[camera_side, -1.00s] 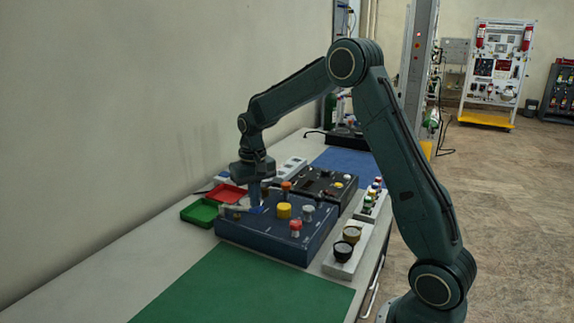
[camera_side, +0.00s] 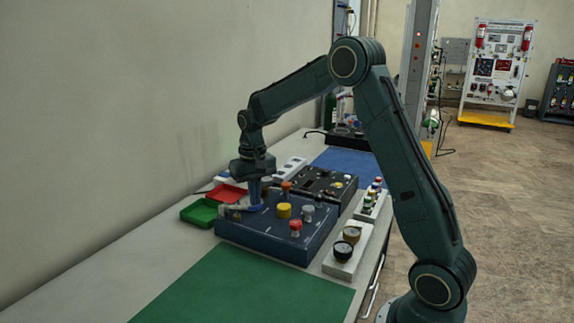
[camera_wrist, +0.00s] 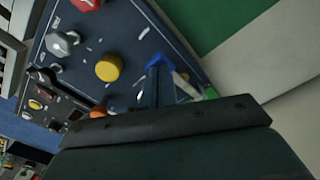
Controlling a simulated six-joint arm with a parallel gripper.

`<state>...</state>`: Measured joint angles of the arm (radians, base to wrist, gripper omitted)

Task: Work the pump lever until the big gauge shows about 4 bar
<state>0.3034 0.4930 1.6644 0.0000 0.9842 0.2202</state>
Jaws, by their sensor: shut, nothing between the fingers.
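The dark blue panel (camera_side: 290,240) sits on the bench. A pale lever-like bar (camera_side: 238,211) lies at its far left corner, and a white bar (camera_wrist: 186,86) shows beside my fingers in the wrist view. I take it for the pump lever, but it is small and partly hidden. My gripper (camera_side: 254,202) is shut and empty, pointing down at the bar; its blue fingers also show in the wrist view (camera_wrist: 159,82). I cannot tell whether they touch the bar. No gauge reading is legible, and I cannot make out which dial is the big gauge.
A yellow knob (camera_side: 284,211), a red knob (camera_side: 295,226) and a grey knob (camera_side: 308,212) stand up from the panel. Red (camera_side: 230,193) and green (camera_side: 201,212) trays lie left. A block with round dials or knobs (camera_side: 345,262) stands right. The green mat (camera_side: 245,293) is clear.

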